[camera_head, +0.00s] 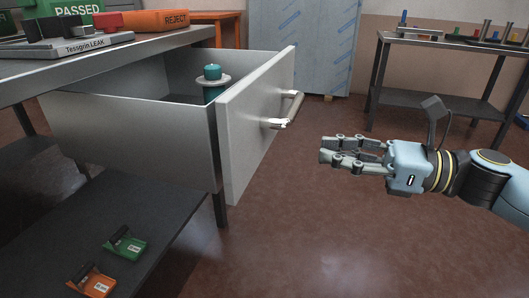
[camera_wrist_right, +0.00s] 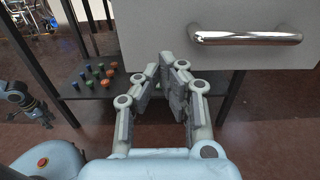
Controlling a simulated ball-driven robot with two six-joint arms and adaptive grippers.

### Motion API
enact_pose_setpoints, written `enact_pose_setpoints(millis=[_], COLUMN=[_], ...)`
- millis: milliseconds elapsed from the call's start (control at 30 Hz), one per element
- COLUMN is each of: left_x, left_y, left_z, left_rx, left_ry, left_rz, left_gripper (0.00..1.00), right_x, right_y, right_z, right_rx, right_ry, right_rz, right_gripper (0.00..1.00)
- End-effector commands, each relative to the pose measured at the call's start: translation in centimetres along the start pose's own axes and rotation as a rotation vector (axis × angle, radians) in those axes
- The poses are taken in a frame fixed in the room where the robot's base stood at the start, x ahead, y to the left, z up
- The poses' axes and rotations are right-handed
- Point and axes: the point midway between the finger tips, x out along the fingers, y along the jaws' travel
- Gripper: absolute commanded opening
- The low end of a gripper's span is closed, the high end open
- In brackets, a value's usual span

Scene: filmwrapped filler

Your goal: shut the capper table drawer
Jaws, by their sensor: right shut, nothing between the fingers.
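The capper table drawer (camera_head: 258,118) stands pulled out from under the table (camera_head: 150,45) on the left. Its pale front carries a metal bar handle (camera_head: 288,111). Inside the drawer is a teal object with a white disc (camera_head: 212,80). My right gripper (camera_head: 326,152) is shut and empty, to the right of the drawer front and apart from it, a little lower than the handle. In the right wrist view the drawer front (camera_wrist_right: 150,25) and its handle (camera_wrist_right: 245,37) lie ahead, with the gripper fingers (camera_wrist_right: 172,68) below and left of the handle.
Another table (camera_head: 455,42) stands at the back right. Floor between is clear.

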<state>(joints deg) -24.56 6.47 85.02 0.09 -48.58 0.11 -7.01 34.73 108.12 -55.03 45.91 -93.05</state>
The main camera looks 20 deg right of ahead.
Motion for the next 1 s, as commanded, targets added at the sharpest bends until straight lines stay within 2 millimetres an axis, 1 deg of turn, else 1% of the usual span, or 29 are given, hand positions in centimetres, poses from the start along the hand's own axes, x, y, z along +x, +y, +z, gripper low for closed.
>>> enact_pose_setpoints(millis=[33, 100, 300, 400, 500, 600, 700, 1000], left_x=[-0.2, -0.9, -2.1, -2.6, -3.0, -3.3, -3.5, -3.6], left_y=[0.1, 0.2, 0.4, 0.4, 0.5, 0.5, 0.5, 0.5], left_z=[-0.3, -0.9, -1.8, -2.2, -2.5, -2.7, -2.8, -2.9], left_rx=[0.001, 0.002, 0.003, 0.004, 0.004, 0.004, 0.004, 0.004], left_ry=[0.001, 0.002, 0.004, 0.006, 0.007, 0.007, 0.008, 0.009], left_rz=[0.001, 0.002, 0.004, 0.004, 0.005, 0.005, 0.005, 0.005], left_gripper=[0.40, 0.40, 0.40, 0.40, 0.40, 0.40, 0.40, 0.40], right_x=[1.2, 2.7, 7.0, 8.7, 9.9, 10.7, 11.1, 11.1], right_y=[0.0, -0.1, -0.1, -0.1, -0.1, -0.1, -0.1, -0.1], right_z=[-0.1, -0.1, 0.0, -0.1, -0.1, -0.1, -0.1, -0.1], right_rx=[0.002, 0.002, 0.005, 0.005, 0.005, 0.004, 0.005, 0.004], right_ry=[-0.008, -0.008, -0.008, -0.006, -0.004, -0.002, -0.001, 0.000], right_rz=[-0.002, -0.004, -0.003, -0.003, -0.003, -0.002, -0.002, -0.002], right_gripper=[0.00, 0.00, 0.00, 0.00, 0.00, 0.00, 0.00, 0.00])
